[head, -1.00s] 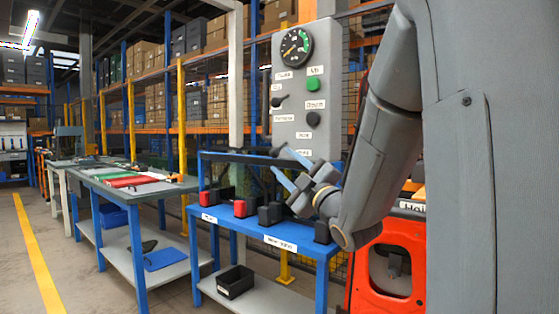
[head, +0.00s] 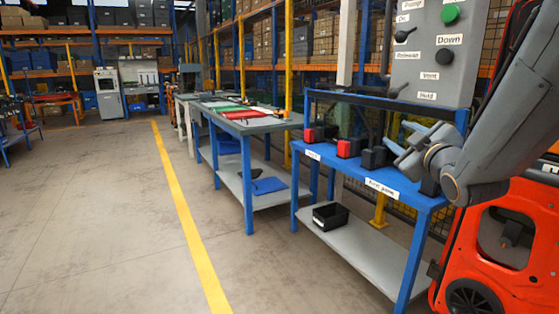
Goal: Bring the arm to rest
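My grey arm comes in from the right edge of the head view. My gripper (head: 399,134) points left, its two pale blue fingers apart with nothing seen between them. In the picture it overlaps the area just above the right part of a blue bench (head: 330,168); I cannot tell whether it is over the bench or in front of it. Red-and-black blocks (head: 347,147) and a black block (head: 374,158) stand on the bench, left of the gripper. A grey control panel (head: 440,75) with knobs and a green button rises behind it.
An orange-red wheeled machine (head: 480,262) stands at the lower right, close to my arm. A black bin (head: 330,216) sits on the bench's lower shelf. A second table (head: 258,124) with coloured items stands farther left. The floor left of the yellow line (head: 184,212) is clear.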

